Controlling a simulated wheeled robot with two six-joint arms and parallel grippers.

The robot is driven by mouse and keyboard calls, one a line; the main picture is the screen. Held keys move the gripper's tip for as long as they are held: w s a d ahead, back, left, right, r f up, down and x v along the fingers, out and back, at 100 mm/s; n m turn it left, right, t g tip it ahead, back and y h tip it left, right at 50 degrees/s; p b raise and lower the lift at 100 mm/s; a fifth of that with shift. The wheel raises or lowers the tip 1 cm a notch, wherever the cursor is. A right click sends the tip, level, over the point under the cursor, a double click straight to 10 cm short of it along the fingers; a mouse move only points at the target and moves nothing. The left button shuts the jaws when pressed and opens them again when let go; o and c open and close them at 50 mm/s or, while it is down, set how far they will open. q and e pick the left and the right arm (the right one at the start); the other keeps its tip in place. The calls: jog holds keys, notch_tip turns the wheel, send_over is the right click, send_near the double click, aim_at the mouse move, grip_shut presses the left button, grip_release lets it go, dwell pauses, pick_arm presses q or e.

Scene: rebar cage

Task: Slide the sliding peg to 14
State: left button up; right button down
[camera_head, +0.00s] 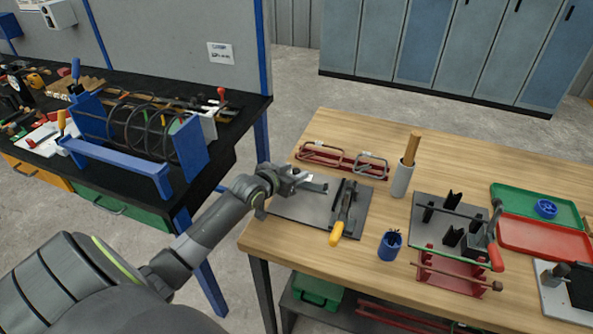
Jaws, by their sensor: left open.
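My left gripper (317,185) is open and reaches in from the left over a grey plate (295,208) on the wooden table. Nothing shows between its fingers. A dark bar-like tool (345,203) with a yellow handle (336,234) lies on the plate, just right of my gripper and apart from it in the picture. I cannot make out a peg I can name for sure as the sliding peg, nor any number 14; the marks are too small. Part of the plate is hidden by my left arm. My right gripper is not in view.
A red rack with wire stirrups (343,160) lies behind the plate. A white cylinder with a wooden handle (403,180), a blue cup (389,246), a dark fixture plate (430,236), a red stand (452,274) and green and red trays (543,238) stand to the right.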

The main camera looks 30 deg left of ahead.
pick_arm(q)
jog(key=shift+x, duration=0.9)
jog(key=shift+c, duration=0.5)
grip_shut()
